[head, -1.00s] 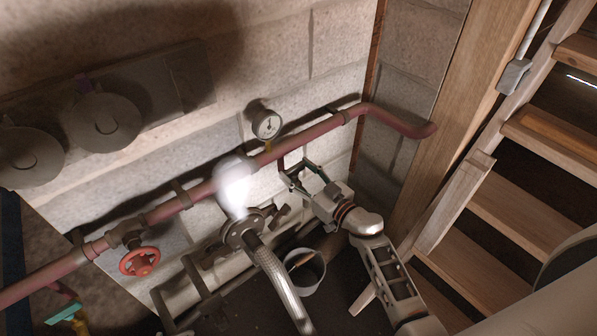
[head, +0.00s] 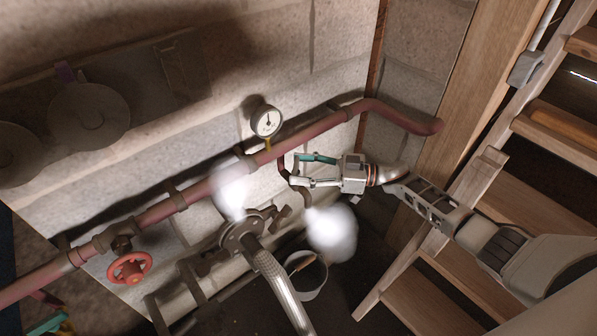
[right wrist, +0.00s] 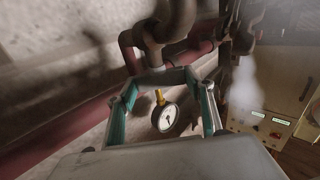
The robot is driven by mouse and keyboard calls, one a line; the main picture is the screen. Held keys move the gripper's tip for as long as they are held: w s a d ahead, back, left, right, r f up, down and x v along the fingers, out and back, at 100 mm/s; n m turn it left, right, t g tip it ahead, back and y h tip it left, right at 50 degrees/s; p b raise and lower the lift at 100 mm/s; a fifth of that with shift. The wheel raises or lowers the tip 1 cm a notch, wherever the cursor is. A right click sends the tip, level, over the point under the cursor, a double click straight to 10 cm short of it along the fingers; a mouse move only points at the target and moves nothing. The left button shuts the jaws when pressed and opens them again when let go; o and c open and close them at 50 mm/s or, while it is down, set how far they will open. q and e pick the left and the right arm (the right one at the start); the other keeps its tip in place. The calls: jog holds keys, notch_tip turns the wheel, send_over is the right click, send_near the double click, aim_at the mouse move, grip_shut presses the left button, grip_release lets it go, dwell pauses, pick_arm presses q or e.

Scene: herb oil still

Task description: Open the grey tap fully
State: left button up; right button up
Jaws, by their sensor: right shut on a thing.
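The grey tap sits on a short branch (head: 283,165) below the red pipe. Its grey lever (right wrist: 165,76) spans between my fingers in the right wrist view. My right gripper (head: 293,171) is shut on this lever, pointing left, with its arm coming in from the right. Its teal-lined fingers also show in the right wrist view (right wrist: 163,105), one on each side of the lever. In the head view the gripper hides most of the tap. A white steam cloud (head: 332,233) hangs just below the tap. My left gripper is not in view.
The red pipe (head: 160,211) runs along the block wall, with a gauge (head: 267,121) and a red handwheel (head: 130,268). Another steam puff (head: 234,192) is near the flange (head: 243,237). A bucket (head: 309,287) stands below. Wooden stairs (head: 475,210) are close on the right.

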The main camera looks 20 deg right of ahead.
jog(key=shift+f+n+g+y+b, duration=0.45)
jog(key=shift+n+g+b, duration=0.15)
jog(key=shift+g+b, duration=0.4)
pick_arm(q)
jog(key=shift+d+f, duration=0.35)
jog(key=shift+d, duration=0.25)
pick_arm(e)
jog(key=shift+w+r+g, duration=0.1)
jog(key=shift+r+g, duration=0.05)
jog(key=shift+g, duration=0.15)
pick_arm(q)
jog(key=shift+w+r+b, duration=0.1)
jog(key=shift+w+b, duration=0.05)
jog(key=shift+b, duration=0.2)
pick_arm(e)
jog(key=shift+r+n, duration=0.25)
jog(key=shift+n, duration=0.15)
jog(key=o, duration=1.1)
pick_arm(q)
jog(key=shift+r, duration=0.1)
